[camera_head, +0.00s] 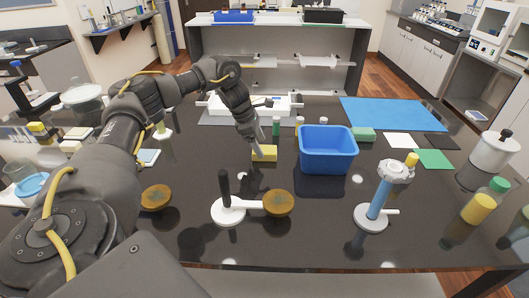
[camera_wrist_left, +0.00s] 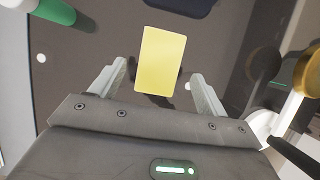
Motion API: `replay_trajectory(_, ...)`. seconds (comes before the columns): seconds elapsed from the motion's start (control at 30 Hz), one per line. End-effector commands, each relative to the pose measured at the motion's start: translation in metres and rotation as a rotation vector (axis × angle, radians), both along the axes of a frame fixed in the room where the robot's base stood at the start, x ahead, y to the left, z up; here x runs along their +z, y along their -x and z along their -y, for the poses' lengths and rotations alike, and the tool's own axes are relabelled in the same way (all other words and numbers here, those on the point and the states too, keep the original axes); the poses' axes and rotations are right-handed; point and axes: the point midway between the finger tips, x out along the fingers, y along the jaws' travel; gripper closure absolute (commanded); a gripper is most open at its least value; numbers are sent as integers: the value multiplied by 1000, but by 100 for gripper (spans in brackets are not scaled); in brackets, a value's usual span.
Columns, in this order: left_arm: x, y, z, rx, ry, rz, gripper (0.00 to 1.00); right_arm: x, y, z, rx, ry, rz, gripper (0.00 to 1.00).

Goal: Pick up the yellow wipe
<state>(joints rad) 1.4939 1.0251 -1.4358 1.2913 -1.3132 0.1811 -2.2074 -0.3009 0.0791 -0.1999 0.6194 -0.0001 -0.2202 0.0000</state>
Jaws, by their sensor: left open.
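The yellow wipe (camera_head: 265,153) is a small yellow block lying flat on the black table, left of the blue bin. In the left wrist view the yellow wipe (camera_wrist_left: 161,60) lies just beyond and between the fingertips. My left gripper (camera_head: 258,150) is right above the wipe in the head view. In the left wrist view the left gripper (camera_wrist_left: 158,82) has its two fingers spread apart, with nothing held between them. Whether a finger touches the wipe cannot be told. My right gripper is in neither view.
A blue bin (camera_head: 327,162) stands right of the wipe. A green-capped tube (camera_head: 276,127) and other small bottles stand behind it. A white stand with a black handle (camera_head: 226,205) and an amber disc (camera_head: 278,203) are in front. A blue mat (camera_head: 392,114) lies at the back right.

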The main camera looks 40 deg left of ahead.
Motion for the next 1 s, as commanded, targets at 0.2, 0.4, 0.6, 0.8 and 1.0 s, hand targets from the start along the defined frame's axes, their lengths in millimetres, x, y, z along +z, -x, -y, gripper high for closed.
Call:
replay_trajectory(0.2, -26, -6, 8, 0, 0, -3, 25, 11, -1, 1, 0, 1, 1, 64)
replay_trajectory(0.4, -31, -8, 9, 1, 0, 0, 25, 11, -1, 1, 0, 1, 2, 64)
replay_trajectory(0.6, -31, -8, 9, 1, 0, 0, 38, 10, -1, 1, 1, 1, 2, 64)
replay_trajectory(0.8, -30, -8, 9, 1, 0, 0, 64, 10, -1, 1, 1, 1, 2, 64)
replay_trajectory(1.0, -30, -8, 9, 1, 0, 0, 72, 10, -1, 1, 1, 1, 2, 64)
